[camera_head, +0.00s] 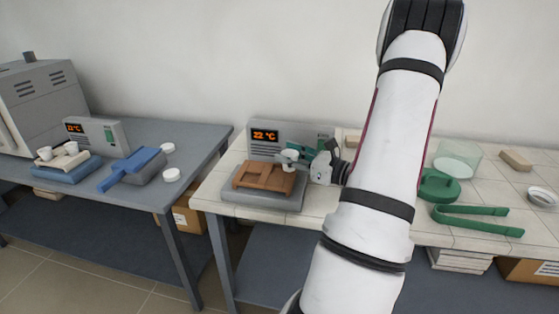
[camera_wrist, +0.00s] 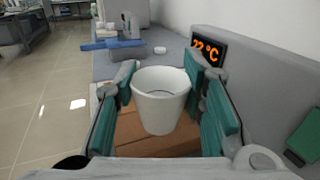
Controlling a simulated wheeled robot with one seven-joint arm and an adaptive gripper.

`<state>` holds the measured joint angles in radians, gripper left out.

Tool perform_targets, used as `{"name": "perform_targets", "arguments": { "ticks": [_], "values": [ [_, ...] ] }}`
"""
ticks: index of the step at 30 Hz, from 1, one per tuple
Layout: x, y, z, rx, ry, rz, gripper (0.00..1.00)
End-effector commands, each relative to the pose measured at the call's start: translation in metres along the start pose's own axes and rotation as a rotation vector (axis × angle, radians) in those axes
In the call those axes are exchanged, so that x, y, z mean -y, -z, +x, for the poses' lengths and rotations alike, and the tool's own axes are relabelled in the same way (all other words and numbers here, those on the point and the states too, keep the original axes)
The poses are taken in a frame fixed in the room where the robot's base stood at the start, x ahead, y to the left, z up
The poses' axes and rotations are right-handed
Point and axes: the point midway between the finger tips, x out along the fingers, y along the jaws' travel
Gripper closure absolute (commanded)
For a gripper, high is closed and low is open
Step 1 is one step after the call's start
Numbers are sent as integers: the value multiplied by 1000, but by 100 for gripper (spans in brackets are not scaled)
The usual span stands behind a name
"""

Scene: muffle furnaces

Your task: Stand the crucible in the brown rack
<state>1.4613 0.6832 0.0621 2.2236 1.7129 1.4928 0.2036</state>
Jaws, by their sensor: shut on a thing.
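The crucible (camera_wrist: 161,100) is a small white cup, held upright between the two green finger pads of my gripper (camera_wrist: 168,108) in the wrist view. In the head view the crucible (camera_head: 290,157) shows just above the far side of the brown rack (camera_head: 262,176), with my gripper (camera_head: 300,158) reaching in from the right. The rack lies on a grey slab in front of a furnace panel reading 22 °C. In the wrist view the brown rack (camera_wrist: 140,146) shows below and behind the crucible. I cannot tell whether the crucible's base touches the rack.
The furnace control panel (camera_head: 265,136) stands close behind the rack. To the right are green tongs (camera_head: 475,215), a green round piece (camera_head: 440,186) and a clear glass vessel (camera_head: 457,160). The left table holds a cream rack with white crucibles (camera_head: 62,157) and a blue piece (camera_head: 133,167).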

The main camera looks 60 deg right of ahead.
Motion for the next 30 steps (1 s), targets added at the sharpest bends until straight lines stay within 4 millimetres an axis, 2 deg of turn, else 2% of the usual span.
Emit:
{"name": "perform_targets", "arguments": {
  "ticks": [4, 15, 21, 30],
  "values": [
    [12, 3, 26, 2, -3, 0, 92],
    [24, 7, 53, 1, -3, 1, 92],
    [23, 39, 50, 0, 0, 3, 92],
    [23, 41, 50, 0, 0, 0, 92]
  ]
}}
